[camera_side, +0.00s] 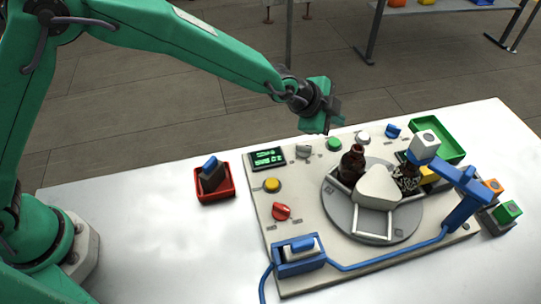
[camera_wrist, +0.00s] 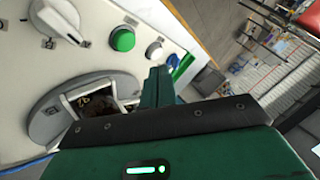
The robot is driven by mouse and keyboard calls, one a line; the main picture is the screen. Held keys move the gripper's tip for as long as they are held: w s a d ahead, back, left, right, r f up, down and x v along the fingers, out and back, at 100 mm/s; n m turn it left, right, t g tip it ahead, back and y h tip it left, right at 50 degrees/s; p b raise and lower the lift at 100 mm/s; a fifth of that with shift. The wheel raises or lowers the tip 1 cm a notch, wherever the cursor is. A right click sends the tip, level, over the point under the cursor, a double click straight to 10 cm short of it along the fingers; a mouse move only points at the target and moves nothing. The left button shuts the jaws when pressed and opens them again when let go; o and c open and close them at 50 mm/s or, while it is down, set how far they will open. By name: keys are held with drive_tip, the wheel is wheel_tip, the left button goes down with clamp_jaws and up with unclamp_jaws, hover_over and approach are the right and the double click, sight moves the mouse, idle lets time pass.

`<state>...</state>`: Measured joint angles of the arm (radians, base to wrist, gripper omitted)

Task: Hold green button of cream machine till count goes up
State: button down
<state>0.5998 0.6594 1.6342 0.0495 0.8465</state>
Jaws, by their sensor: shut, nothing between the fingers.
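The cream machine (camera_side: 262,232) is a flat panel on the white table. Its green button (camera_side: 334,144) sits at the far edge between a grey knob and a white button; it also shows uncovered in the wrist view (camera_wrist: 122,39). The count display (camera_side: 267,158) is lit green at the panel's far left corner; its digits are too small to read surely. My gripper (camera_side: 322,128) is shut and empty, with its fingers hanging just above and behind the green button in the side view. In the wrist view the fingertips (camera_wrist: 158,72) lie right of and below the button, apart from it.
The white button (camera_side: 362,137) and blue switch (camera_side: 392,130) lie right of the green button, the grey knob (camera_side: 303,150) left. A turntable (camera_side: 355,222) carries a dark amber bottle (camera_side: 353,163). A blue arm-like fixture (camera_side: 465,200) stands right. A red tray (camera_side: 231,182) sits left.

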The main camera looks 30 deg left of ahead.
sight(339, 141)
drive_tip(key=shift+f, duration=2)
drive_tip(key=shift+s+f, duration=0.1)
drive_tip(key=shift+f, duration=0.9)
idle(5.0)
